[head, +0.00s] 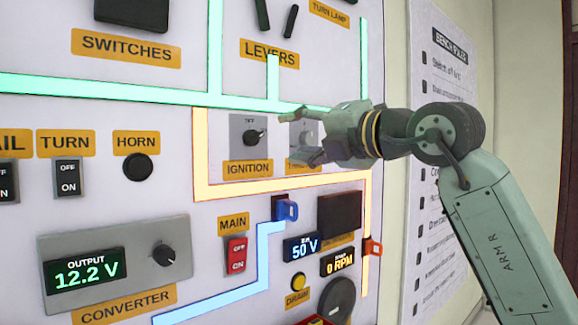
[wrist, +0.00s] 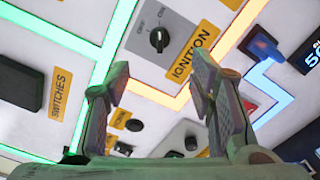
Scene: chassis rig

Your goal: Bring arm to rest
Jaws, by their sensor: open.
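My gripper (head: 296,136) is open and empty, in front of the panel at the right of the ignition switch (head: 254,136). It partly covers another switch plate (head: 303,135), whose label is mostly hidden. In the wrist view my gripper (wrist: 155,95) shows two spread fingers with nothing between them. The ignition knob (wrist: 159,39) lies beyond the fingertips, apart from them. My arm reaches in from the lower right in the head view.
Levers (head: 291,20) hang above. A bench rules sheet (head: 440,75) is behind my arm. Free room lies in front of the panel.

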